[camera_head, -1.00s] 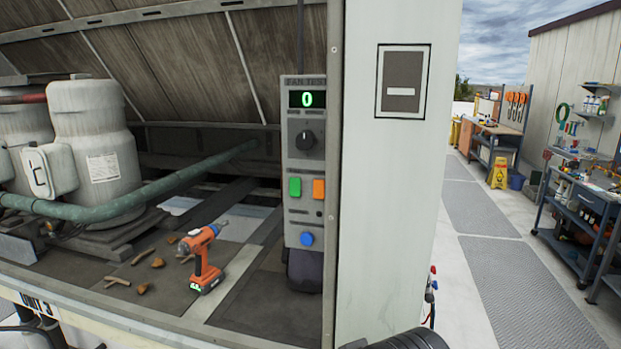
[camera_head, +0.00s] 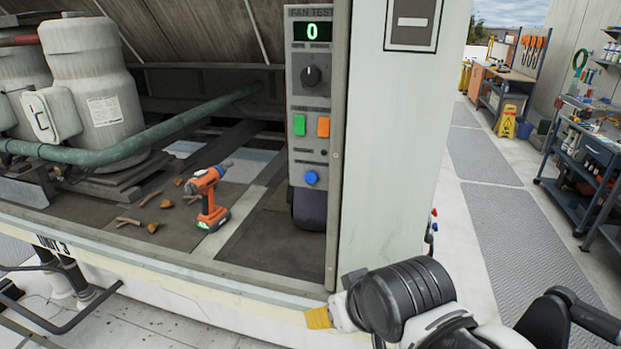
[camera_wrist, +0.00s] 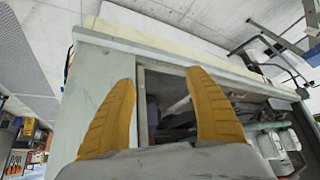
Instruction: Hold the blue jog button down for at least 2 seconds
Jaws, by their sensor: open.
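The blue jog button (camera_head: 312,177) is a round knob low on the tall grey fan test panel (camera_head: 297,160). The panel's green display reads 0. My gripper (camera_head: 319,318) shows at the bottom of the head view, below and apart from the button, by the cabinet's front edge. In the wrist view, my gripper (camera_wrist: 160,78) has its two ridged yellow fingers spread wide with nothing between them. I cannot make out the blue button in the wrist view.
A green button (camera_head: 299,125) and an orange button (camera_head: 323,127) sit above the blue one, under a dark dial (camera_head: 311,76). An orange drill (camera_head: 208,198) and wood scraps lie on the cabinet floor to the left. A pale post (camera_head: 400,150) stands right of the panel.

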